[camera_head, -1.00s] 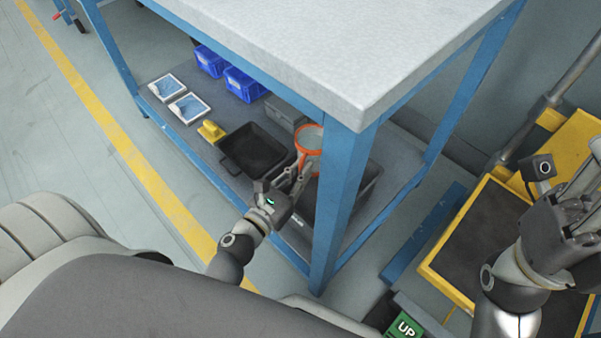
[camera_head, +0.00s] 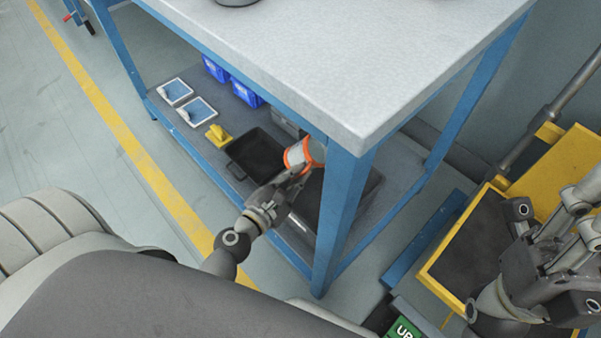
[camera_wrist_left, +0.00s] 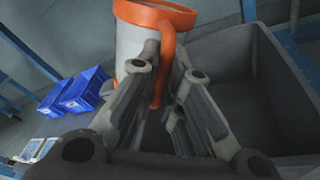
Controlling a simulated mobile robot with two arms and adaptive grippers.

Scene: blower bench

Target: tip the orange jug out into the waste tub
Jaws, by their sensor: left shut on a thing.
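A deep dark grey tub (camera_head: 373,184), likely the waste tub, stands below and to the right, partly hidden by the bench leg and my arm. Its wall fills the right of the left wrist view (camera_wrist_left: 285,85). The jug's inside is hidden. My right gripper (camera_head: 578,215) is at the far right, away from the jug.
A shallow black tray (camera_head: 257,152) lies left of the tub on the lower shelf. A yellow object (camera_head: 217,135), blue bins (camera_head: 247,90) and two framed panels (camera_head: 197,111) are further left. The blue bench leg (camera_head: 340,215) stands close to the jug.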

